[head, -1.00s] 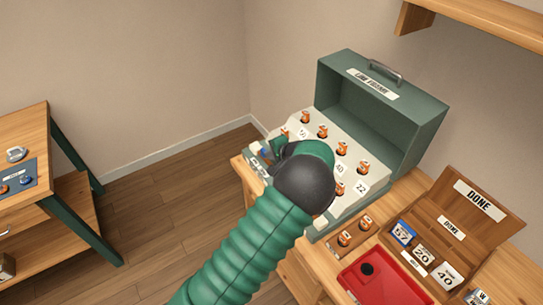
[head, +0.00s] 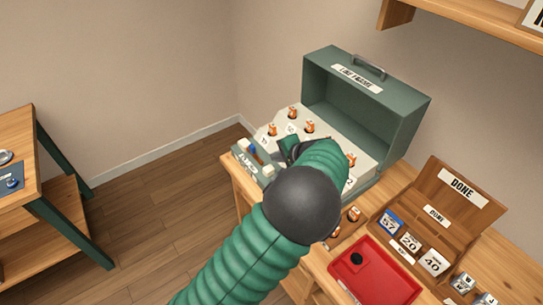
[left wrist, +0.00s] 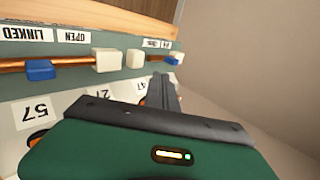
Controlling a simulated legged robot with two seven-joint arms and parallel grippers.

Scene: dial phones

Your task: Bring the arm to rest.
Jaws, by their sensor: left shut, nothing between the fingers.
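My left arm (head: 240,250), green and ribbed with a black joint, reaches in from the lower edge of the head view. My left gripper (head: 290,145) is over the front left part of the green case (head: 365,90), mostly hidden behind my own arm. In the left wrist view its dark finger (left wrist: 163,92) points at a strip with white and blue sliders, one blue slider (left wrist: 40,70) at the left. The gripper is shut and empty. I cannot tell whether it touches the case. My right gripper is not in view.
Orange-topped pegs (head: 310,126) stand on the case's pale panel. A red tray (head: 375,275) and a wooden DONE box (head: 440,195) with number tags are at the right. Another wooden table (head: 20,150) stands at the far left. The floor between is clear.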

